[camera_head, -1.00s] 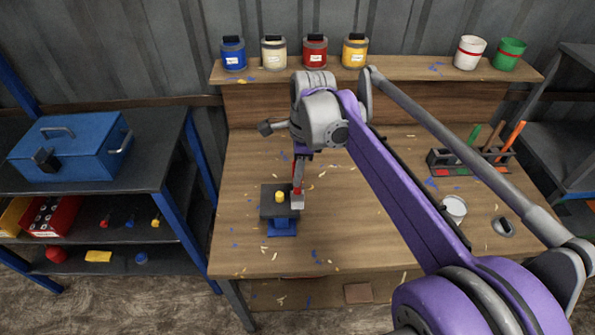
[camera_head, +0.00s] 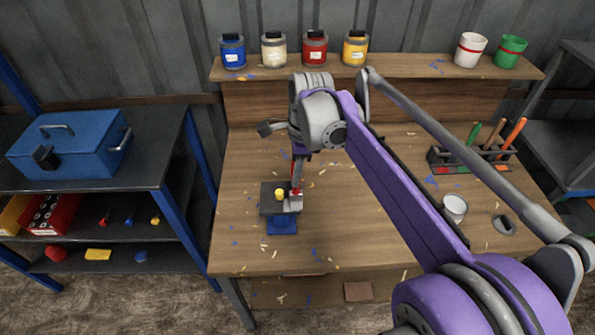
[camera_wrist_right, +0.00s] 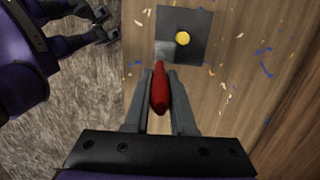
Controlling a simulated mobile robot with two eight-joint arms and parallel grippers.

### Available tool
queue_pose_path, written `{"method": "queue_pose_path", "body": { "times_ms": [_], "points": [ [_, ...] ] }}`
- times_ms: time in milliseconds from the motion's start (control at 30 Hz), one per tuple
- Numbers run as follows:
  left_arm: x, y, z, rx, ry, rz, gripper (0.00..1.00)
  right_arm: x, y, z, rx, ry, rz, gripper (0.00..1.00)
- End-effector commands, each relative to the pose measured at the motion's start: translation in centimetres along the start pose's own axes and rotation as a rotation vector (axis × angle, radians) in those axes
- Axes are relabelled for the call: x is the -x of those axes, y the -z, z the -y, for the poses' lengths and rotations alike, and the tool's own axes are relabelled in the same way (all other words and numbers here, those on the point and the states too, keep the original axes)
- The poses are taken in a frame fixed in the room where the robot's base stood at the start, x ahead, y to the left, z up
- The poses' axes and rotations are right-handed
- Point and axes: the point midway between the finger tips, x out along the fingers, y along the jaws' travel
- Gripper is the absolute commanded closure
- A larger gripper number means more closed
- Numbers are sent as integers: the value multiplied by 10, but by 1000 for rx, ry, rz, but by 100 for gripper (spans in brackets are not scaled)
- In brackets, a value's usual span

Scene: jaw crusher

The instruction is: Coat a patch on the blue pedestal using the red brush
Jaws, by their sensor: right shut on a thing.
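The blue pedestal (camera_head: 282,226) stands at the front left of the workbench and bears a dark square plate (camera_head: 267,205). A small round yellow piece (camera_head: 280,194) is on the plate, which also shows in the right wrist view (camera_wrist_right: 198,20). My right gripper (camera_wrist_right: 160,75) is shut on the red brush (camera_wrist_right: 160,92), whose handle points up. The brush's grey head (camera_head: 293,204) overlaps the plate's right edge in the head view; I cannot tell if it touches. My left gripper (camera_wrist_right: 101,24) shows in the right wrist view, open and empty, away from the pedestal.
Paint jars (camera_head: 315,50) and two cups (camera_head: 469,51) line the back shelf. A tool rack (camera_head: 470,160) and a white cup (camera_head: 454,208) stand at the bench's right. A blue toolbox (camera_head: 72,145) is on the left shelf. Small scraps litter the bench.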

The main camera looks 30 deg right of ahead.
Motion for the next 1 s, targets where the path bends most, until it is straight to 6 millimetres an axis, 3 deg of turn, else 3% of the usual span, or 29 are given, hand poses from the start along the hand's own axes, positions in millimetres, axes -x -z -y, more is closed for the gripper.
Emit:
{"method": "queue_pose_path", "body": {
  "times_ms": [300, 1000],
  "points": [
    [2, 2, 0, 0, 0, -2, 37, -1, -25, 0, 3, 0, 1, 100],
    [2, 3, 0, 0, 0, -3, 37, -6, -61, 0, 2, 0, 0, 100]
  ]
}}
